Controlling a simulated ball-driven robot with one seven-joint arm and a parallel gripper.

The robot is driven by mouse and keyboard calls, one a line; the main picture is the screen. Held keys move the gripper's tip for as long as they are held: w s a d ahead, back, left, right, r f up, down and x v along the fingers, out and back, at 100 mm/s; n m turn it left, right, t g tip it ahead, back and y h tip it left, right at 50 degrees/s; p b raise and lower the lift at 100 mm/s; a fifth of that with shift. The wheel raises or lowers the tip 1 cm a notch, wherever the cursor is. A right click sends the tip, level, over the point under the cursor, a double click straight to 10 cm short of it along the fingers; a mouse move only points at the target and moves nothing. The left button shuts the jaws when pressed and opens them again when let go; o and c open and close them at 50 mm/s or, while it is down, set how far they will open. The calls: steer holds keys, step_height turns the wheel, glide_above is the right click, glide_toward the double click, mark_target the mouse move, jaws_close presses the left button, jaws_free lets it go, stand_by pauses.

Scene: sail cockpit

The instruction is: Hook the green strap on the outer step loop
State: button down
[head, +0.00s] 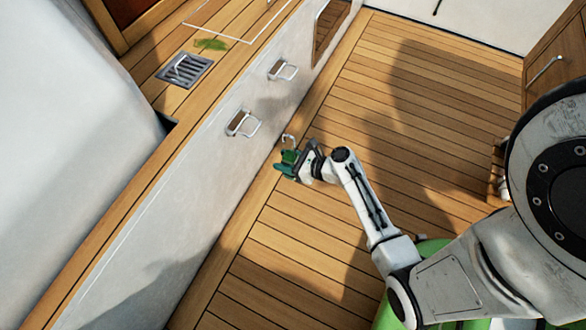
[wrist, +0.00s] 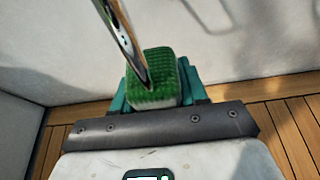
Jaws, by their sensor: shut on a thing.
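My gripper (head: 286,166) has teal fingers closed on the green strap's textured end (head: 289,156), low beside the white wall. In the wrist view the green strap (wrist: 150,85) sits between both fingers. A shiny metal hook (wrist: 122,40) rises from it toward the top of the picture; its tip is cut off there. In the head view the metal hook (head: 288,139) stands just above the gripper. Two metal step loops are on the white wall: a nearer one (head: 242,124) and a farther one (head: 283,71). The hook is apart from both loops.
The white wall (head: 200,170) rises left of the gripper, topped by a wooden ledge with a metal grate (head: 185,70) and a green patch (head: 212,44). Open plank floor (head: 400,110) lies to the right. A wooden cabinet with a handle (head: 546,68) stands at the far right.

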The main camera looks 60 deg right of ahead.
steer(key=d+f+b, duration=0.4)
steer(key=f, duration=0.1)
steer(key=r+b+x, duration=0.1)
steer(key=b+x, duration=0.5)
steer(key=x, duration=0.7)
steer(key=shift+w+a+r+b, duration=0.2)
steer(key=shift+w+r+b, duration=0.15)
steer(key=shift+w, duration=0.35)
stand_by(0.7)
steer(key=c, duration=0.5)
jaws_free()
steer(key=shift+f, duration=0.1)
steer(key=shift+s, duration=0.1)
